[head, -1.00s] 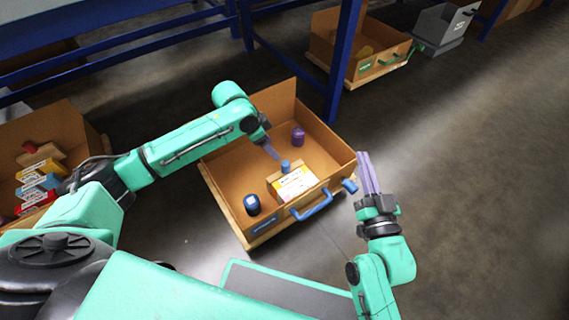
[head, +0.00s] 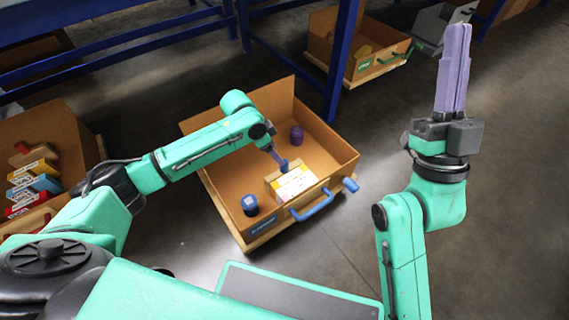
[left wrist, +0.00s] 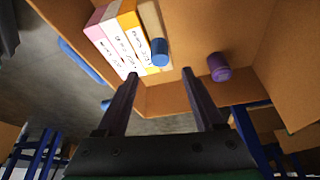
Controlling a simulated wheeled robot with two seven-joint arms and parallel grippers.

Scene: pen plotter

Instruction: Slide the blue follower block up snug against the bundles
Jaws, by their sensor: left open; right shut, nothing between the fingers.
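The blue follower block shows as a blue upright peg (left wrist: 153,47) at the end of the bundles; the head view shows a little of it (head: 284,164) by the fingertips. The bundles (head: 294,183) stand in a row inside the cardboard box (head: 226,203), with pink, yellow and orange edges and white labelled faces (left wrist: 118,40). Whether the peg's base touches them I cannot tell. My left gripper (left wrist: 160,73) is open, its fingertips either side of the peg and short of it in the wrist picture. My right gripper (head: 457,28) is shut and empty, raised outside the box.
A purple cylinder (head: 297,135) and a dark blue jar (head: 250,205) stand in the box. Another box with coloured packs (head: 35,180) is at left. Blue rack posts (head: 343,60) stand behind.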

